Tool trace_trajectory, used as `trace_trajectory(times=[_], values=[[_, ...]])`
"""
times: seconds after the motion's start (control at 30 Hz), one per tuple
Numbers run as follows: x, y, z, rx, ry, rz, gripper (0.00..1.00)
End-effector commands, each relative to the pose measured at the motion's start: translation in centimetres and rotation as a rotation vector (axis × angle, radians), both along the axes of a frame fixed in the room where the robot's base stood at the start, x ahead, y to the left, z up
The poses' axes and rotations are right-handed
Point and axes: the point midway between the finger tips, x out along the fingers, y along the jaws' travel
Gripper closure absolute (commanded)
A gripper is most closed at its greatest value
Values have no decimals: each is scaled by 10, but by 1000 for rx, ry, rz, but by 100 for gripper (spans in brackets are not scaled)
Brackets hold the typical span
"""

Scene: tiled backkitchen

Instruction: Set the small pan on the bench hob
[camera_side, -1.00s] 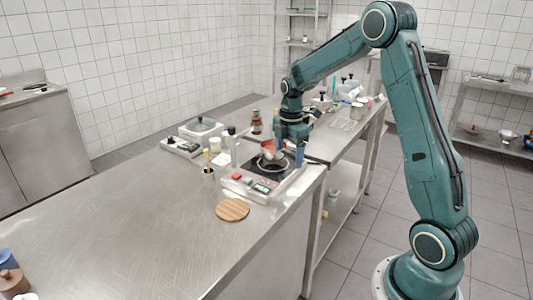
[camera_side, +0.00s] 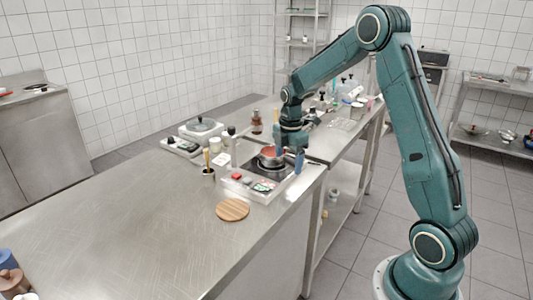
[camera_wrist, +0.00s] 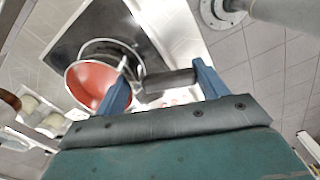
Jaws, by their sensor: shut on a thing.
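The small pan (camera_side: 268,160), metal outside and red inside, is over the dark plate of the bench hob (camera_side: 240,181). In the wrist view the pan (camera_wrist: 88,84) shows its red inside, with the black hob plate (camera_wrist: 95,25) beyond it. My gripper (camera_side: 290,152) is at the pan's right side. In the wrist view my gripper (camera_wrist: 162,75) has its blue fingers at the dark handle (camera_wrist: 170,82) and is shut on the pan. The pan looks at or very near the hob surface; I cannot tell whether it touches.
A round wooden board (camera_side: 233,209) lies in front of the hob.

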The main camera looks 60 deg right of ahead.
Motion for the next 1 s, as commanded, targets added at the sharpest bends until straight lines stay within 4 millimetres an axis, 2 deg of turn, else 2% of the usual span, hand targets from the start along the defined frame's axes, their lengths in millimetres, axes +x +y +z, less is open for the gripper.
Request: trace_trajectory(times=[0.73,0.77,0.8,0.87,1.0], values=[[1,0,-2,-1,-2,0,54],[0,0,-2,-1,-2,0,22],[0,0,-2,-1,-2,0,14],[0,0,-2,-1,-2,0,3],[0,0,-2,0,-1,0,3]])
